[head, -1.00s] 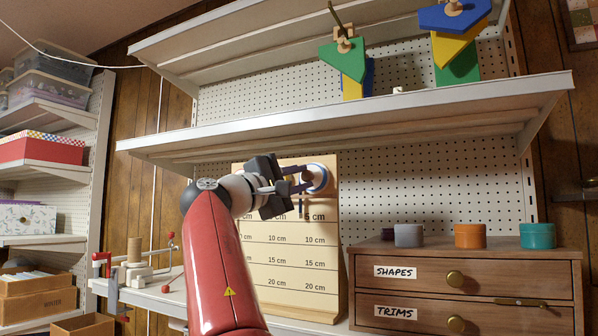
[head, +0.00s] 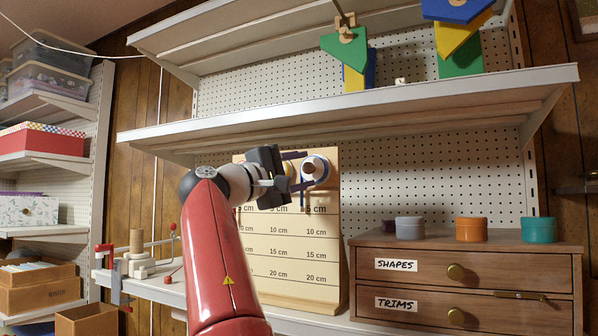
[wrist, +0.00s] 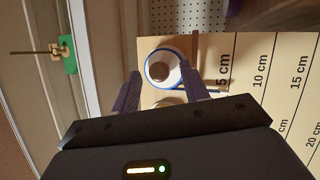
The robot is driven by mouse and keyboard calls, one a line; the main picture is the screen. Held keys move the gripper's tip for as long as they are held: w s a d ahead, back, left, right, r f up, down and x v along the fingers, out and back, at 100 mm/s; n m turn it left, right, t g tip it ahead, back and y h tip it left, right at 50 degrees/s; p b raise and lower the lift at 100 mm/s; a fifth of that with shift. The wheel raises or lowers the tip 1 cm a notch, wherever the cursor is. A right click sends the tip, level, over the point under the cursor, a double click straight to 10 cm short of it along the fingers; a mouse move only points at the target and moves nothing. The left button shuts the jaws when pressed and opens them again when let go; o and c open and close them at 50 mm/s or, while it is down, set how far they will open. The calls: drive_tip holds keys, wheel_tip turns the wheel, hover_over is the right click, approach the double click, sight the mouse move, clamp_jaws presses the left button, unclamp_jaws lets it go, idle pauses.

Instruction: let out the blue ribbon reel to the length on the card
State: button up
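The blue ribbon reel (head: 314,171), a pale disc with a blue rim, is mounted near the top of the measuring board (head: 322,262). It also shows in the wrist view (wrist: 161,67). A short blue ribbon tail (head: 302,197) hangs from it near the 5 cm mark. My gripper (head: 302,170) is at the reel from the left. In the wrist view its two fingers (wrist: 158,84) are spread on either side of the reel, with nothing visibly pinched. Whether a finger touches the rim I cannot tell. I cannot make out a card showing a length.
A yellowish part, perhaps another reel, is partly hidden behind my fingers. A shelf (head: 350,106) runs above the board. A drawer cabinet (head: 466,275) with several round tins stands to the right. A red-and-white clamp device (head: 135,255) stands to the left.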

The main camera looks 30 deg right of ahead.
drive_tip(key=b+v, duration=0.2)
drive_tip(key=v, duration=0.5)
drive_tip(key=shift+a, duration=0.35)
drive_tip(key=shift+s+f, duration=0.1)
drive_tip(key=shift+c, duration=0.3)
